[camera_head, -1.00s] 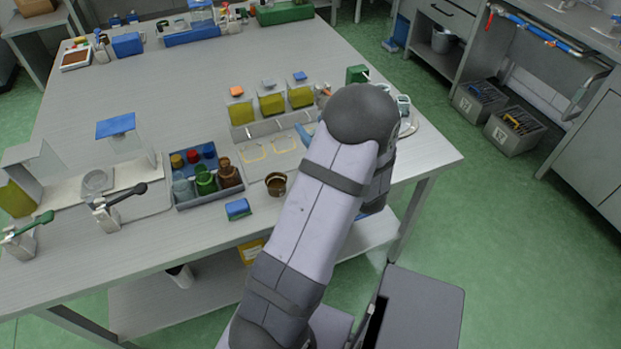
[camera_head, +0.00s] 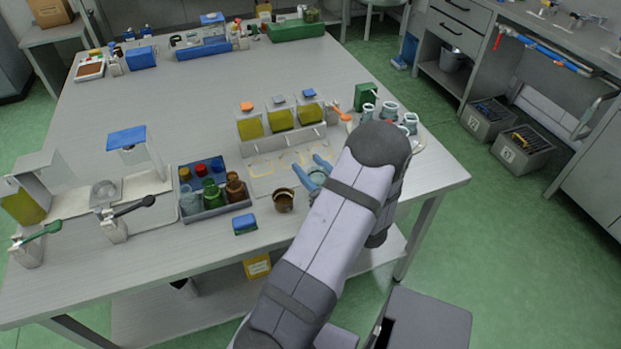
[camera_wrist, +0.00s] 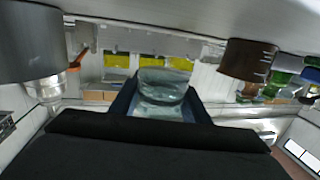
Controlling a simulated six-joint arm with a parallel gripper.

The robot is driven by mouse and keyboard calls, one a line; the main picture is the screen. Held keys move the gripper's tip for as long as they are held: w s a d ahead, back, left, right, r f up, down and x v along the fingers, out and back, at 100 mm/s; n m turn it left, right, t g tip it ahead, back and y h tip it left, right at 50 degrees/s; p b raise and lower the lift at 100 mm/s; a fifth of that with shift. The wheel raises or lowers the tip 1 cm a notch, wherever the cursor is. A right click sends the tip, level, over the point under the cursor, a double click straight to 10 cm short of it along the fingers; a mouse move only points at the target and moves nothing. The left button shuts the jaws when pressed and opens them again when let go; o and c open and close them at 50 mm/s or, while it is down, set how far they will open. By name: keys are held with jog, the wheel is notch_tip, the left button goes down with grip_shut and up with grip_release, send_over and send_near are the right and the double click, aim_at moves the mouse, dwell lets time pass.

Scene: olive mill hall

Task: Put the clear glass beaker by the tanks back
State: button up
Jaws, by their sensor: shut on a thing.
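My gripper (camera_head: 314,174) is shut on a clear glass beaker (camera_head: 318,178), just left of my forearm in the head view. In the wrist view the beaker (camera_wrist: 163,90) sits between the two dark blue fingers (camera_wrist: 162,100), with its rim showing. I cannot tell whether its base touches anything. Three tanks with yellow-green liquid (camera_head: 281,119) stand behind it, to the left, with orange, grey and blue tops. In front of them lies a pale tray (camera_head: 262,184) with yellowish outlines; the gripper is over or beside its right end. My forearm hides part of this area.
A brown cup (camera_head: 284,201) stands close left of the gripper. Further left is a grey crate (camera_head: 217,211) with bottles, and a blue block (camera_head: 245,224) in front. Several glass vessels (camera_head: 390,108) stand at the right, near a green box (camera_head: 365,95).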

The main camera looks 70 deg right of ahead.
jog(key=shift+f, duration=2.1)
jog(key=shift+f, duration=0.15)
jog(key=o, duration=1.2)
jog(key=shift+r, duration=0.2)
jog(key=b+v, duration=0.1)
jog(key=v, duration=0.6)
jog(key=shift+s+a, duration=0.15)
jog(key=shift+s, duration=0.05)
